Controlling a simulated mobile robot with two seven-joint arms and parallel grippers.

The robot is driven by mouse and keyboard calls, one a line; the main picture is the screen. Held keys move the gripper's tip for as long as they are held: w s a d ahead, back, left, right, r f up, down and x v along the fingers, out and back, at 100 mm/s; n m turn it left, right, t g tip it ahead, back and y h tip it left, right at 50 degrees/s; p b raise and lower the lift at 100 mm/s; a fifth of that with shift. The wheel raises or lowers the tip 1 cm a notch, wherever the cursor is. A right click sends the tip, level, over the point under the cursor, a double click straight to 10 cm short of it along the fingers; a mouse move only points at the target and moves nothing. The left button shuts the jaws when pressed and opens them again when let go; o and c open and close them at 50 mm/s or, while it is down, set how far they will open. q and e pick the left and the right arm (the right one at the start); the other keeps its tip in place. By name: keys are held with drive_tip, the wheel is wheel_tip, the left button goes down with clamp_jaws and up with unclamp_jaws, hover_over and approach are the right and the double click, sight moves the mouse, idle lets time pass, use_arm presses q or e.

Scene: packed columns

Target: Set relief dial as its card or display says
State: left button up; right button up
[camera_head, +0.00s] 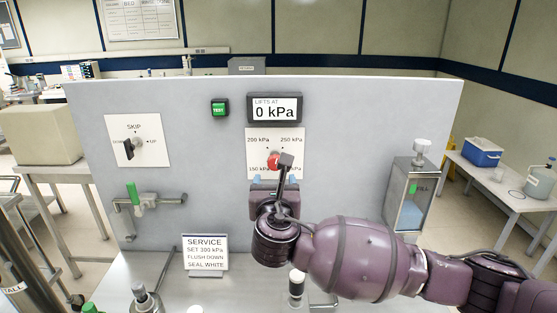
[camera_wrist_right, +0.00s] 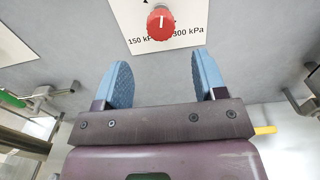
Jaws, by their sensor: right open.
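The relief dial is a red round knob (camera_head: 273,160) on a white plate marked 150, 200, 250 and 300 kPa. The wrist view shows the knob (camera_wrist_right: 160,23) with an upright white line; which end points I cannot tell. The display (camera_head: 274,108) above reads "LIFTS AT 0 kPa". The service card (camera_head: 205,253) appears to say set 300 kPa, flush down, seal white. My right gripper (camera_head: 275,181) is just below the knob, its blue fingers apart and empty; they also show in the wrist view (camera_wrist_right: 162,75). My left gripper is out of view.
A green TEST button (camera_head: 220,107) and a SKIP selector (camera_head: 129,147) are on the grey panel. A green-handled valve (camera_head: 132,193) sticks out at lower left. A clear tank with blue liquid (camera_head: 411,212) stands at right, close above my right arm.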

sight(275, 166)
drive_tip(key=w+p, duration=0.1)
drive_tip(key=w, duration=0.8)
drive_tip(key=shift+w, duration=0.4)
drive_tip(key=shift+w+p, duration=0.3)
drive_tip(key=shift+w, duration=0.35)
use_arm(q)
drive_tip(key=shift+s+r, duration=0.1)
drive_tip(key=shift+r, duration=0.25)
use_arm(e)
drive_tip(key=c, duration=0.9)
drive_tip(key=shift+c, duration=0.2)
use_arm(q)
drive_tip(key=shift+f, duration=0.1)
use_arm(e)
drive_tip(key=shift+f, duration=0.1)
